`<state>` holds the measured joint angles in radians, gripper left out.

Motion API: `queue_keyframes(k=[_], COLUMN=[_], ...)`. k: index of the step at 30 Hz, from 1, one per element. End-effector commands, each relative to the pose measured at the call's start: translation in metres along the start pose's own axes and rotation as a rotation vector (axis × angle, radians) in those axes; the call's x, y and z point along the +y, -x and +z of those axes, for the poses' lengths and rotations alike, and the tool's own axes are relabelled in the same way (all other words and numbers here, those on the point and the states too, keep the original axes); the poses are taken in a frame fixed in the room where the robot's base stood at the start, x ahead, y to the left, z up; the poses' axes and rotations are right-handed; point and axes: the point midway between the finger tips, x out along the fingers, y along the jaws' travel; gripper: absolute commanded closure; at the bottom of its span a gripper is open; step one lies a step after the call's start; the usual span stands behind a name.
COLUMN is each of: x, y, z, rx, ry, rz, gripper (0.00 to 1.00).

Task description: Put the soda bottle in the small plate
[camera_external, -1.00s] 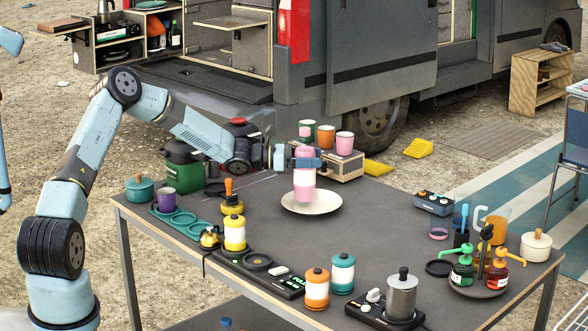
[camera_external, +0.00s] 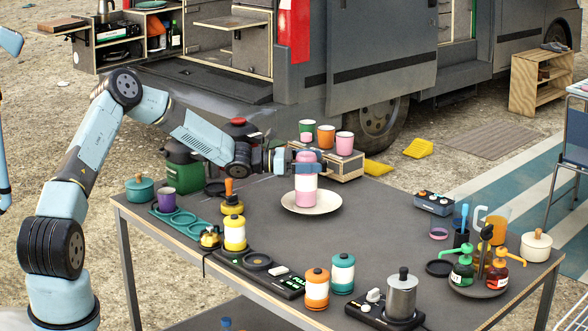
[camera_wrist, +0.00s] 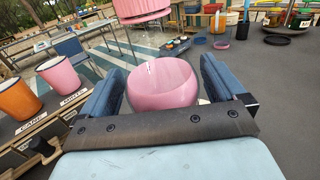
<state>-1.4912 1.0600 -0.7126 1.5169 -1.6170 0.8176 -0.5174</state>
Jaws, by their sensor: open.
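The soda bottle (camera_external: 306,188), pink with a white band, stands upright on the cream plate (camera_external: 327,204) on the dark table. My gripper (camera_external: 307,162) is open at the bottle's upper part, with its fingers on either side. In the wrist view a rounded pink part of the bottle (camera_wrist: 165,82) lies between the spread fingers of my gripper (camera_wrist: 163,88). A finger and the wrist hide some of the bottle in the external view. Whether a finger still touches the bottle I cannot tell.
Several cups, one of them pink (camera_external: 344,143), stand on a wooden crate (camera_external: 347,168) just behind the plate. A yellow-and-white bottle (camera_external: 235,233) and a black scale (camera_external: 262,268) are nearer the front. The table's middle, right of the plate, is clear.

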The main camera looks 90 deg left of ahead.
Motion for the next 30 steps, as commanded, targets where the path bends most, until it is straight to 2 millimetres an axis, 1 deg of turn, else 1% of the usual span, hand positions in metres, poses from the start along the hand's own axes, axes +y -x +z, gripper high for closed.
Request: queue_keyframes(k=[4, 7, 15, 21, 24, 30], x=[0.0, 0.0, 0.001, 0.0, 0.0, 0.0], y=[0.0, 0.0, 0.043, 0.067, 0.073, 0.075], z=[0.002, 0.008, 0.007, 0.006, 0.006, 0.006], rx=[0.0, 0.0, 0.001, 0.0, 0.001, 0.0], ry=[-0.001, -0.002, 0.0, 0.0, 0.0, 0.0], rz=[0.0, 0.0, 0.002, 0.0, 0.0, 0.0], gripper=[0.04, 0.04, 0.04, 0.04, 0.04, 0.04])
